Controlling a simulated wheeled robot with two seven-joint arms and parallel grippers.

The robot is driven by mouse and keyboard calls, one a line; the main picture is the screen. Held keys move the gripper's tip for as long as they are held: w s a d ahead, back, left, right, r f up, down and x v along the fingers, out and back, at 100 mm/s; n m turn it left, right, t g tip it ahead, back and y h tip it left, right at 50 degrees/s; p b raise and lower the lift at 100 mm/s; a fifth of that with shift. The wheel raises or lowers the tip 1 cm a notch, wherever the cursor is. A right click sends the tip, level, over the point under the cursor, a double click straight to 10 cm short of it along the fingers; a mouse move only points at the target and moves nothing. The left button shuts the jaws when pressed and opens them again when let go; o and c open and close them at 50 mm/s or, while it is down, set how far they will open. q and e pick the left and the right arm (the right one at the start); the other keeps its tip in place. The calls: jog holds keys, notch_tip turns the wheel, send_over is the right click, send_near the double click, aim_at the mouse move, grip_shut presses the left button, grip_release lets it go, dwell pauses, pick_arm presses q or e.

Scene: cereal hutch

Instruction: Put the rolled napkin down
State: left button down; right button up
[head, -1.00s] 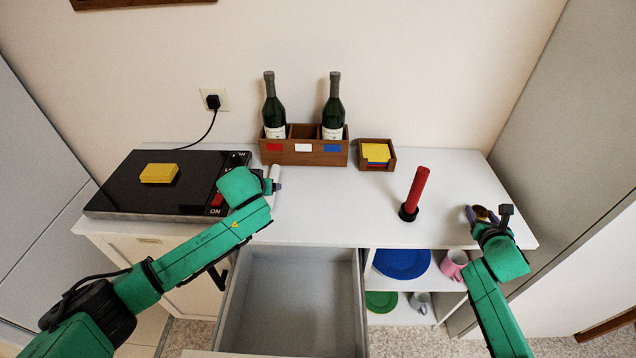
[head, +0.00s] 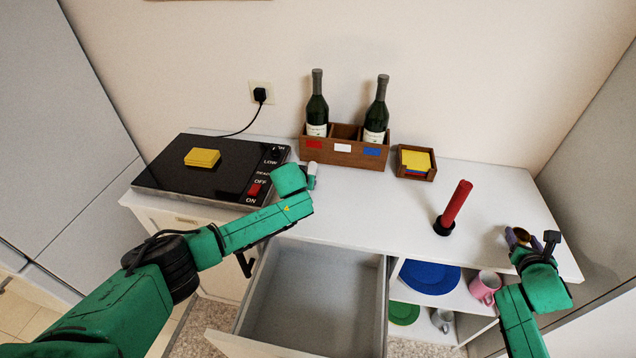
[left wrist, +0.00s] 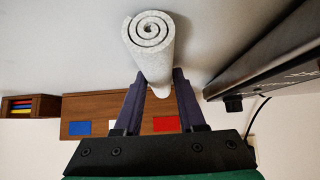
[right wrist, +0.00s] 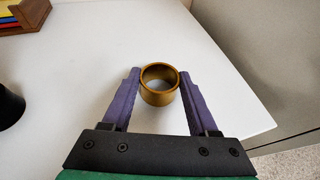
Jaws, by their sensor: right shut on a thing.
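The rolled napkin (left wrist: 152,45), pale with a spiral end, shows between the fingers of my left gripper (left wrist: 159,75) in the left wrist view. The fingers lie close along its sides; I cannot tell whether they press on it. In the head view the napkin (head: 312,171) shows just beyond my left gripper (head: 305,178), near the hotplate's right edge. Whether it touches the counter is unclear. My right gripper (right wrist: 160,75) is shut on a gold napkin ring (right wrist: 158,96) over the counter's right end. The ring is small in the head view.
The black hotplate (head: 190,181) carries a yellow block (head: 202,157). Behind stand a wooden rack (head: 348,158) with two bottles and a coaster box (head: 403,174). A red roll on a black stand (head: 457,204) rises at right. A drawer (head: 318,295) is open in front.

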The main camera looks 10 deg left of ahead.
pick_arm(q)
notch_tip(320, 180, up, 10)
dwell(0.5)
notch_tip(320, 180, down, 10)
jog(key=shift+r, duration=0.1)
dwell(0.3)
jog(key=c, duration=0.5)
grip_release()
